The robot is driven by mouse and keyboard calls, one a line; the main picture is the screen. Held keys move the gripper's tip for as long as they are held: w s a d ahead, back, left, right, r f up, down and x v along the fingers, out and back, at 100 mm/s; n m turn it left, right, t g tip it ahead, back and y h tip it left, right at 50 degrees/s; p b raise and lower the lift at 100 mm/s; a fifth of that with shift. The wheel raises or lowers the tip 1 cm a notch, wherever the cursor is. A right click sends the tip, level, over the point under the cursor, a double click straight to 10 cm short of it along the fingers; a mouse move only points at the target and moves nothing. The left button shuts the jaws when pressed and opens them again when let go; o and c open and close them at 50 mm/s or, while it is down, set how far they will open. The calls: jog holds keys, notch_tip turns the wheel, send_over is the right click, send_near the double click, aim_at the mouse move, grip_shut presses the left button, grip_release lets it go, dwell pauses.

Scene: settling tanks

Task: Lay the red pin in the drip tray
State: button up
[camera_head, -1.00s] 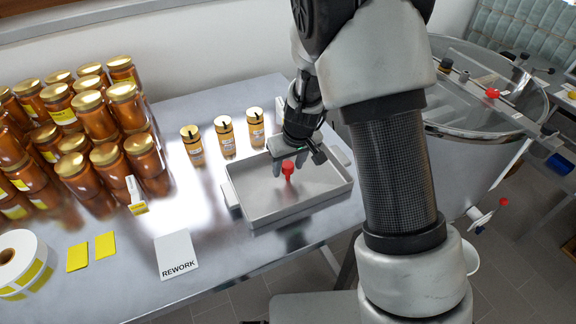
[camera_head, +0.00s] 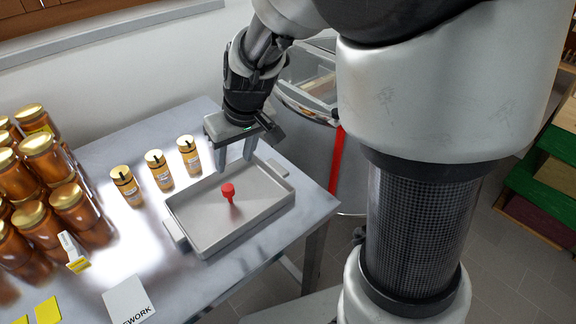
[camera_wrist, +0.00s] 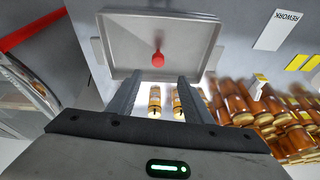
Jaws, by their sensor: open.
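The red pin (camera_head: 229,191) is inside the grey drip tray (camera_head: 247,239), near its middle, apart from the walls. Its round red head shows, with a thin stem below it. In the wrist view the pin (camera_wrist: 158,59) also shows within the tray (camera_wrist: 113,40), beyond the fingertips. My gripper (camera_head: 234,168) is open and empty, above the tray's back left rim. Its two fingers (camera_wrist: 155,82) are spread with nothing held between them.
Three small jars (camera_head: 159,170) stand left of the tray. Larger stacked jars (camera_head: 44,160) fill the table's left. A white REWORK card (camera_head: 128,299) and yellow labels (camera_head: 47,311) lie in front. The table's right edge is close to the tray.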

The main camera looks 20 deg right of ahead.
jog(key=s+d+r+m, duration=0.1)
jog(key=s+d+r, duration=0.1)
jog(key=s+r, duration=0.2)
jog(key=s+d+r+m+t+h, duration=0.1)
jog(key=s+d+r, duration=0.2)
jog(key=s, duration=0.6)
jog(key=s+d+r+m+t, duration=0.1)
jog(key=s+d+r, duration=0.2)
jog(key=s, duration=0.3)
jog(key=shift+s+r+m+h, duration=0.15)
jog(key=shift+r+m+h, duration=0.2)
jog(key=shift+r, duration=0.5)
